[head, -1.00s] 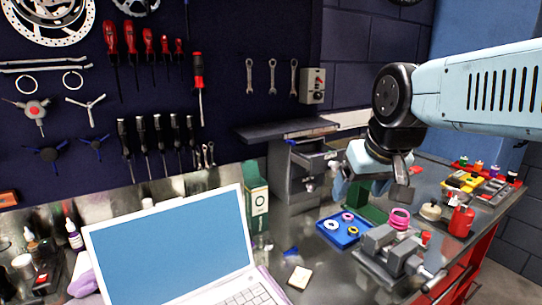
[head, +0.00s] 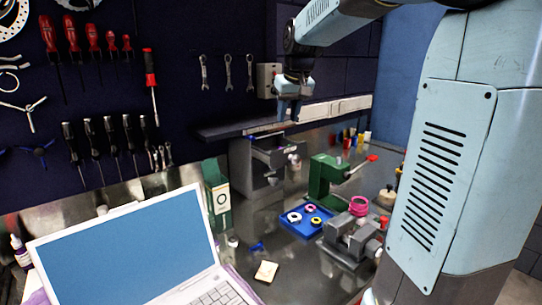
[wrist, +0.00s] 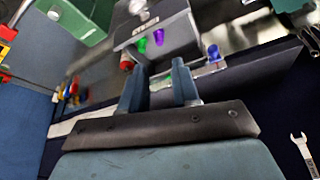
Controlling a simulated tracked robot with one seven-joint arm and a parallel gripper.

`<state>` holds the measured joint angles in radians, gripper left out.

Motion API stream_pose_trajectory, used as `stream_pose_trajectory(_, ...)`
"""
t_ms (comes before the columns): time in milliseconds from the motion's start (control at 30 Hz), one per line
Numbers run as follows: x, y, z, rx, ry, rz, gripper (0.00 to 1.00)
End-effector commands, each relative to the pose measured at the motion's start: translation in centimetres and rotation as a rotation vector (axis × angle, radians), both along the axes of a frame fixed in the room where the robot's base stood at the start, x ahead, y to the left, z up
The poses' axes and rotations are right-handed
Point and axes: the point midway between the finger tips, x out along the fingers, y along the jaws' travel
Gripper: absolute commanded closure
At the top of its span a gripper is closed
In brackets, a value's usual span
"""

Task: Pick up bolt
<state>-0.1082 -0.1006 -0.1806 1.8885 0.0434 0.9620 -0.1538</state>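I cannot pick out a bolt for certain in either view. My gripper (head: 289,112) is raised in front of the back wall, above the grey drawer cabinet (head: 243,165). In the wrist view the two fingers of my gripper (wrist: 158,80) stand apart with a gap between them, and I see nothing held. Beyond the fingertips the cabinet shows a grey face (wrist: 165,38). Small purple, green and blue pieces lie near it, too blurred to name.
A green press (head: 322,180) with a red-tipped lever stands right of the cabinet. A blue tray (head: 291,228) with rings, a grey vise (head: 350,240) and a laptop (head: 130,250) occupy the bench. A dark shelf (head: 235,130) juts from the wall behind the cabinet.

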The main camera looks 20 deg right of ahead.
Motion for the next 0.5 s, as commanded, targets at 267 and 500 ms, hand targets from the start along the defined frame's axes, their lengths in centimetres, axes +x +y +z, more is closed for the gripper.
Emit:
stream_pose_trajectory(267,1.5,0.1,-3.0,-0.002,0.005,0.001,0.70)
stream_pose_trajectory(500,3.0,0.2,-6.6,-0.002,0.004,0.001,0.70)
